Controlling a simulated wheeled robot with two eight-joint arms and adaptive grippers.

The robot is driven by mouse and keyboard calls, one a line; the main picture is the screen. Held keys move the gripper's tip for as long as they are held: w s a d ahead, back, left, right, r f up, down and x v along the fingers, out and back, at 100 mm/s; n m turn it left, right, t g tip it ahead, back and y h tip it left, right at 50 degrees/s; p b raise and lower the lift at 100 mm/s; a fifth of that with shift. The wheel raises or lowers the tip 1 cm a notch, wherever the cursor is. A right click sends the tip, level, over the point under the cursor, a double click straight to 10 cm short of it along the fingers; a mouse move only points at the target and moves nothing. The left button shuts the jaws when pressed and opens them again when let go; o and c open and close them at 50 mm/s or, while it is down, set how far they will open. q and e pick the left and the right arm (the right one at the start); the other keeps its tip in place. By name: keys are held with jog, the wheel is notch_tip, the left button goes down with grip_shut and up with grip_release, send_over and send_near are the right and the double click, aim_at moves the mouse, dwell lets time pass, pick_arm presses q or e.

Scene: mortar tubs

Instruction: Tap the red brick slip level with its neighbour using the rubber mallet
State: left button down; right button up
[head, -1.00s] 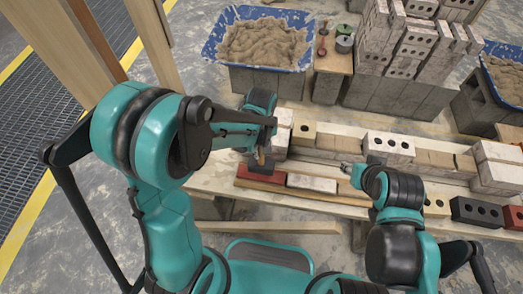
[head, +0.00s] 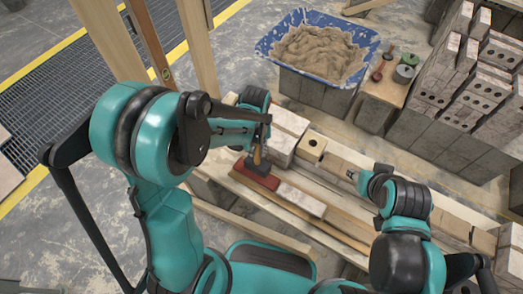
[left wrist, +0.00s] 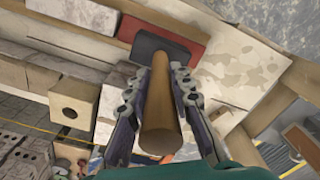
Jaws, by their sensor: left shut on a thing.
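The red brick slip (head: 262,182) lies at the left end of a front row on the bench. Its pale, whitish neighbour (head: 301,200) lies end to end with it on the right. My left gripper (head: 262,143) is shut on the wooden handle of the rubber mallet (head: 257,155). In the left wrist view the handle (left wrist: 161,118) runs between both fingers. The dark mallet head (left wrist: 150,46) covers part of the red slip (left wrist: 190,38); I cannot tell whether they touch. My right gripper (head: 350,175) is small in view, right of the slips; its finger state is unclear.
A brick course with a holed tan brick (head: 312,146) runs just behind the slips. A blue tub of mortar (head: 262,46) stands on blocks behind the bench. Stacked bricks (head: 470,75) fill the back right. Wooden posts (head: 108,38) rise at the left.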

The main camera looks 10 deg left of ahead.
aim_at(255, 156)
pick_arm(q)
jog(key=shift+s+a, duration=0.1)
jog(key=shift+a, duration=0.3)
jog(key=shift+f, duration=0.1)
notch_tip(255, 156, down, 4)
jog(key=b, duration=0.3)
jog(key=shift+b, duration=0.35)
notch_tip(255, 156, up, 4)
jog(key=p, duration=0.3)
jog(key=shift+r+p, duration=0.25)
jog(key=shift+p, duration=0.05)
jog(key=shift+r, duration=0.1)
